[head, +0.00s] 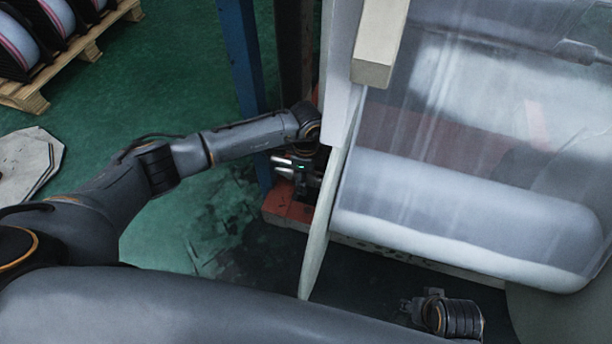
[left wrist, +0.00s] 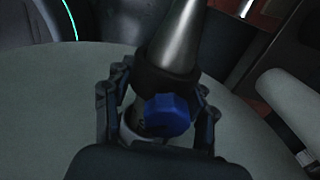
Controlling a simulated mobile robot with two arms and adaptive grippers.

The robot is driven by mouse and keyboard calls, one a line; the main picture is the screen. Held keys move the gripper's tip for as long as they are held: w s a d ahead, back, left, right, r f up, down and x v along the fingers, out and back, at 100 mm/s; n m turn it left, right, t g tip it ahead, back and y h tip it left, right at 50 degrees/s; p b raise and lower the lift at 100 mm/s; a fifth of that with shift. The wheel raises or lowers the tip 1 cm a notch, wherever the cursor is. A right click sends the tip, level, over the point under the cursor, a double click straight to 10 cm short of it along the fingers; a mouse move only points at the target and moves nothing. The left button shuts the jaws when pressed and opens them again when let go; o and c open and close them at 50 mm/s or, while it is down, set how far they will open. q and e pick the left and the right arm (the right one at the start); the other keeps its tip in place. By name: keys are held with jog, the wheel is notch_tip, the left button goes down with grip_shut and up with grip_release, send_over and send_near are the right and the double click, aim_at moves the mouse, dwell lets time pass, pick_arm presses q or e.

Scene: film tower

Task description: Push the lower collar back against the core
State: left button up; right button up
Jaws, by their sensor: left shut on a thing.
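The lower collar (left wrist: 165,83) shows in the left wrist view as a dark ring with a blue knob (left wrist: 167,115). It sits around a bare metal shaft (left wrist: 188,38). My left gripper (left wrist: 158,108) is shut on the collar, one finger on each side. In the head view my left gripper (head: 301,170) is beside the pale plate (head: 322,225), left of the clear film roll (head: 470,215). The collar is too small to make out there, and I cannot make out the core. My right gripper (head: 415,309) is low in the head view, mostly dark.
A blue post (head: 243,60) stands just behind my left forearm. A red base (head: 284,208) lies under the gripper. A pale beam (head: 378,45) and film sheet hang above the roll. Green floor between is open.

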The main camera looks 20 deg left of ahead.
aim_at(318, 176)
pick_arm(q)
jog(key=shift+d, duration=1.65)
jog(key=o, duration=1.6)
jog(key=shift+s, duration=0.1)
jog(key=shift+o, duration=0.2)
pick_arm(e)
jog(key=shift+f, duration=0.3)
jog(key=shift+w+r, duration=0.1)
jog(key=shift+w, duration=0.05)
pick_arm(q)
notch_tip(318, 176, up, 12)
jog(key=shift+r, duration=0.1)
pick_arm(e)
jog(key=shift+s, duration=0.25)
